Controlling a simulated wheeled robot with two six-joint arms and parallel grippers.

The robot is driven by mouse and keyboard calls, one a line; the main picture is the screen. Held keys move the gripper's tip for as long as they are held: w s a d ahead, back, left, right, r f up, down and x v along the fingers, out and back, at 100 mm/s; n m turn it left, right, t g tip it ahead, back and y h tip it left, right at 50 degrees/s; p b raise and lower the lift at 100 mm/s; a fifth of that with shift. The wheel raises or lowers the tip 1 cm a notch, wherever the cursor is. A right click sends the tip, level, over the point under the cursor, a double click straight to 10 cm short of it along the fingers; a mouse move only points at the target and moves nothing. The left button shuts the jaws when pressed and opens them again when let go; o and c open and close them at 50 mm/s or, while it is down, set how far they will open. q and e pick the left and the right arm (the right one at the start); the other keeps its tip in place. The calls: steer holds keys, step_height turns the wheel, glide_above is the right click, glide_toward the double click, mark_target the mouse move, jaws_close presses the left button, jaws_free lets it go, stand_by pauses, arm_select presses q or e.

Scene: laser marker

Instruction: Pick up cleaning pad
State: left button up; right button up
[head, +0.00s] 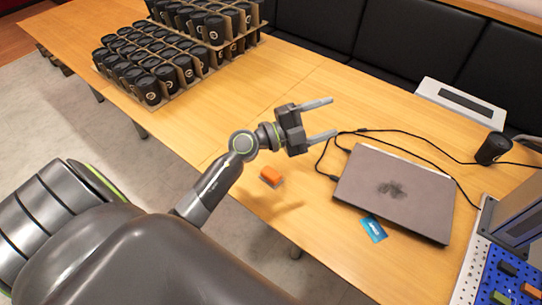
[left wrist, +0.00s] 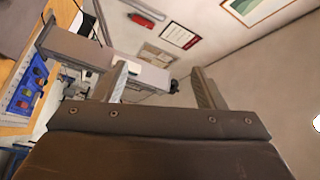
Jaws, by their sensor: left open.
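A small orange block with a pale underside (head: 271,176), which looks like the cleaning pad, lies on the wooden table near its front edge in the head view. My left gripper (head: 325,118) is open and empty above the table. Its fingers point right, and it is up and to the right of the orange pad in the picture. In the left wrist view the two fingers of the left gripper (left wrist: 160,88) stand apart with nothing between them. The pad does not show in that view. My right gripper is not in view.
A closed grey laptop (head: 395,192) with a dark smudge lies right of the gripper, with a blue card (head: 373,229) before it. Black cables run behind it. Cup trays (head: 170,50) fill the far left. A black cup (head: 493,149) and blue pegboard (head: 505,275) are at right.

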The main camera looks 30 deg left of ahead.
arm_select(q)
step_height(320, 180, down, 6)
steer(key=w+d+r+m+g, duration=0.1)
steer(key=d+m+g, duration=0.15)
steer(key=g, duration=0.25)
steer(key=n+g+y, duration=0.4)
steer(key=g+y, duration=0.7)
steer(key=y, duration=0.1)
glide_above(271, 173)
step_height(271, 173, down, 9)
steer(key=shift+m, duration=0.25)
step_height(271, 173, down, 13)
steer(key=b, duration=1.3)
steer(key=shift+a+f, duration=0.1)
steer(key=shift+a, duration=0.05)
step_height(271, 173, down, 4)
steer(key=shift+r+b, duration=0.2)
steer(key=shift+b, duration=0.95)
steer(key=shift+f, duration=0.3)
steer(key=c, duration=0.9)
